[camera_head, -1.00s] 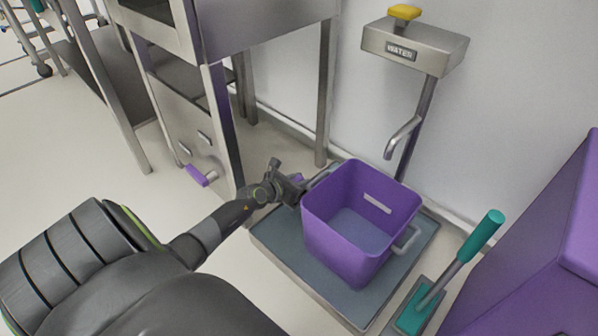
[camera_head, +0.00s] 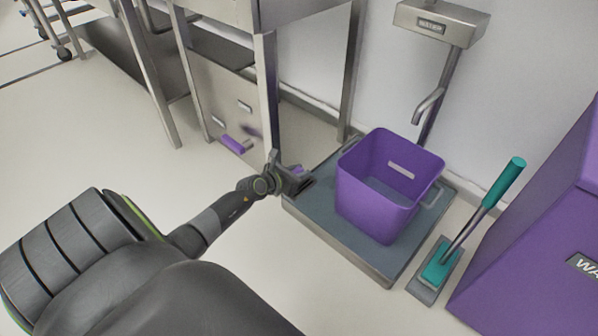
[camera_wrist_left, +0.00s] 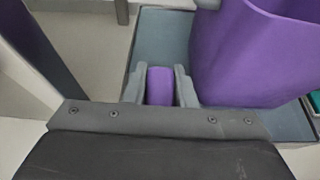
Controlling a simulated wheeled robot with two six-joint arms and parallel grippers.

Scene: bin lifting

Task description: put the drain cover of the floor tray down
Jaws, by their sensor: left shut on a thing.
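The floor tray (camera_head: 310,222) is a low metal tray with a flat blue-grey top, the drain cover (camera_head: 325,207). The cover looks flat, with a purple bin (camera_head: 375,205) standing upright on it. My left gripper (camera_head: 303,181) is at the tray's left edge, apart from the bin. In the left wrist view it (camera_wrist_left: 160,88) is shut on a small purple grip (camera_wrist_left: 160,86). I cannot tell how that grip joins the cover, as the fingers hide its ends. The bin also shows in the left wrist view (camera_wrist_left: 250,55), right of the fingers. My right gripper is not in view.
A metal cabinet (camera_head: 265,85) with a purple lever (camera_head: 233,145) stands behind my left gripper. A water spout (camera_head: 428,105) stands behind the bin. A teal-handled brush (camera_head: 490,200) and a purple cabinet (camera_head: 540,250) are at the right.

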